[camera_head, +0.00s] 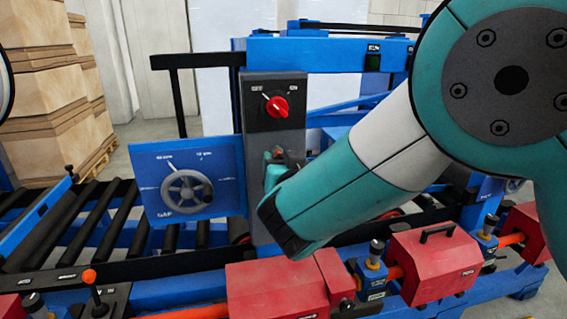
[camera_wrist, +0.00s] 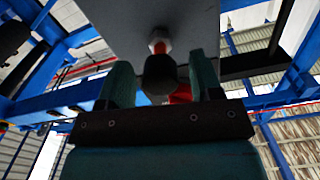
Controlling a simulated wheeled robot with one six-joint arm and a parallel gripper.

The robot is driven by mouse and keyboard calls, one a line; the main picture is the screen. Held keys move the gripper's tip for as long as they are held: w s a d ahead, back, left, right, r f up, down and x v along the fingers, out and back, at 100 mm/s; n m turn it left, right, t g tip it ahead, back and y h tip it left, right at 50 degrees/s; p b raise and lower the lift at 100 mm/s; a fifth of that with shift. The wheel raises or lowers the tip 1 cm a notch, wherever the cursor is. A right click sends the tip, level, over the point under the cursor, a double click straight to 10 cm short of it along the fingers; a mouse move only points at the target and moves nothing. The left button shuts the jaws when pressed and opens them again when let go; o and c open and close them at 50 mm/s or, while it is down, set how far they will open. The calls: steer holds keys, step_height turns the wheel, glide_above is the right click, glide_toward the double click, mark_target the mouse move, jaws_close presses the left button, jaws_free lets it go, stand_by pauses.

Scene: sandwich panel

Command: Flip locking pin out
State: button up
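In the wrist view, a dark rounded knob (camera_wrist: 160,75) on a short stem with a pale and red collar (camera_wrist: 159,42) sticks out from a grey panel face; it looks like the locking pin. My gripper (camera_wrist: 162,84) has one teal finger on each side of this knob, with a visible gap on both sides. The gripper is open and not closed on it. In the head view my gripper (camera_head: 276,170) is at the lower part of the grey control post (camera_head: 273,100). My wrist hides most of that spot, and the pin cannot be made out there.
A red rotary switch (camera_head: 277,106) sits on the post above my gripper. A blue plate with a grey handwheel (camera_head: 187,192) is to the left. Red covered boxes (camera_head: 433,262) line the front rail below. An orange-knobbed lever (camera_head: 90,277) stands at lower left.

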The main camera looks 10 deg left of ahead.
steer(key=b+v, duration=1)
steer(key=v, duration=0.7)
steer(key=shift+s, duration=0.2)
steer(key=shift+d, duration=0.15)
